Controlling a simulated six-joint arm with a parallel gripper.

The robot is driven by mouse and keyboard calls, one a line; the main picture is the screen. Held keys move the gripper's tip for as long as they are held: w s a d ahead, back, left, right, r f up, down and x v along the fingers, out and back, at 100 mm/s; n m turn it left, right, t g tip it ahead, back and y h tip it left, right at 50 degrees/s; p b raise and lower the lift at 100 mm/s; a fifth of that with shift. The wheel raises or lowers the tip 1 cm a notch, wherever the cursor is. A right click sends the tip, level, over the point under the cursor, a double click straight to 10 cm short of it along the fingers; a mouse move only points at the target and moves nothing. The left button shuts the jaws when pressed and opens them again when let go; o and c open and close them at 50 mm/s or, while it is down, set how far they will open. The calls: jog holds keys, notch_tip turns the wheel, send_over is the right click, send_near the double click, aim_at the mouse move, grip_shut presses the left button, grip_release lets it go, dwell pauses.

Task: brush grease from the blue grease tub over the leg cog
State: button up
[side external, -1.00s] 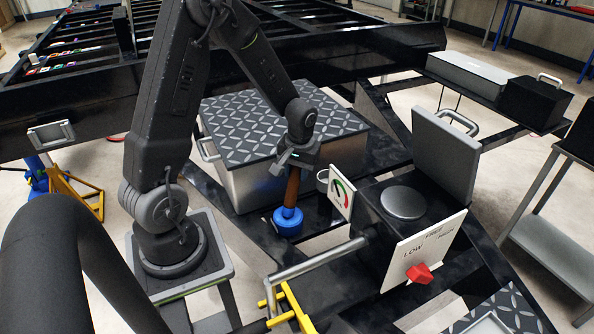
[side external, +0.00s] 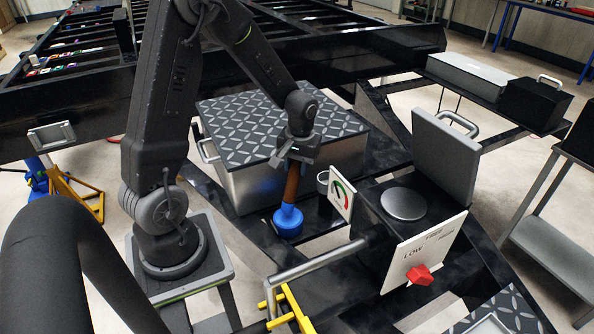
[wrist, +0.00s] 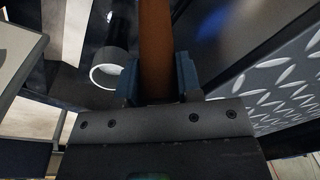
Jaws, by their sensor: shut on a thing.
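My gripper (side external: 296,157) is shut on the brown handle of the brush (side external: 292,184). The handle points down, slightly tilted, and its lower end meets the blue grease tub (side external: 288,224). The brush head is not clearly visible there, and I cannot tell how deep it sits. In the wrist view, the brown handle (wrist: 156,45) runs between my gripper's two dark fingers (wrist: 158,85). The tub is not visible in that view. I cannot clearly make out the leg cog in either view.
A silver chest with a patterned lid (side external: 270,122) stands close behind the brush. A metal crank bar (side external: 315,262) is in front.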

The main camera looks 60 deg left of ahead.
jog(key=shift+r, duration=2.3)
